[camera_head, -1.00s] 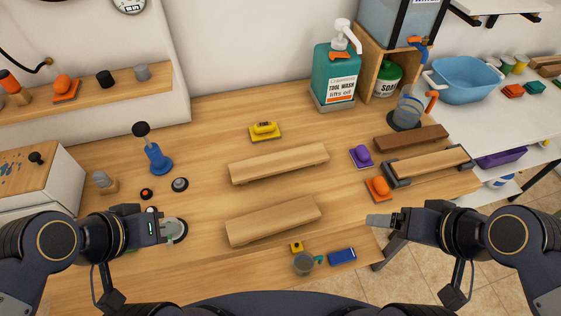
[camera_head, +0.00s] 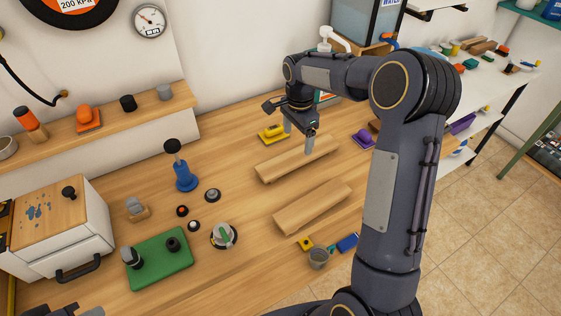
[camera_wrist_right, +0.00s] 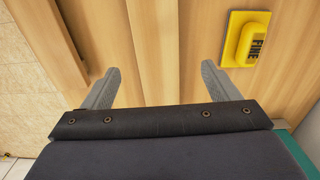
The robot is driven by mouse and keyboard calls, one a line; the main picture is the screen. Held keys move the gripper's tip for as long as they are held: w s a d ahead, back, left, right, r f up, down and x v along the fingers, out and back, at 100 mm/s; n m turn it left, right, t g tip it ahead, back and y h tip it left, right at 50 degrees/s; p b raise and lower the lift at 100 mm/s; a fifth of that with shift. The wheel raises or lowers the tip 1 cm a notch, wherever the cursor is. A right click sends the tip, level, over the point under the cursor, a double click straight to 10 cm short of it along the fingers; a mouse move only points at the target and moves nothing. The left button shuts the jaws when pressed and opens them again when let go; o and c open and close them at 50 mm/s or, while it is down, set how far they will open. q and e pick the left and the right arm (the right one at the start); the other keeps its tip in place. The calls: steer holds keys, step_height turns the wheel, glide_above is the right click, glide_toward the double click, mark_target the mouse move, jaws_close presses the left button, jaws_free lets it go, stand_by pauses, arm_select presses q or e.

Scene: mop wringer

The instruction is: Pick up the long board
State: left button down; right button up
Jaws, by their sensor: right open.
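Two pale wooden boards lie on the workbench in the head view. The farther one, which looks slightly longer, I take as the long board (camera_head: 285,164); the nearer board (camera_head: 312,206) lies roughly parallel to it. Only a dark bit of what looks like my left gripper (camera_head: 70,311) shows at the bottom left edge.
A yellow block (camera_head: 272,133) lies just behind the far board, and near the right finger in the wrist view (camera_wrist_right: 245,40). A purple block (camera_head: 363,139) is to the right. A grey cup (camera_head: 319,258) and blue block (camera_head: 347,243) lie near the front edge. A green mat (camera_head: 160,265) is left.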

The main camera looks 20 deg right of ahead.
mark_target(299, 154)
steer(key=f, duration=0.2)
steer(key=f+p, duration=0.1)
steer(key=f, duration=0.3)
steer(key=shift+s+d+f+p, duration=0.2)
steer(key=shift+d+f+p, duration=0.05)
steer(key=shift+d+p, duration=0.1)
steer(key=shift+f, duration=0.55)
steer(key=c, duration=1.1)
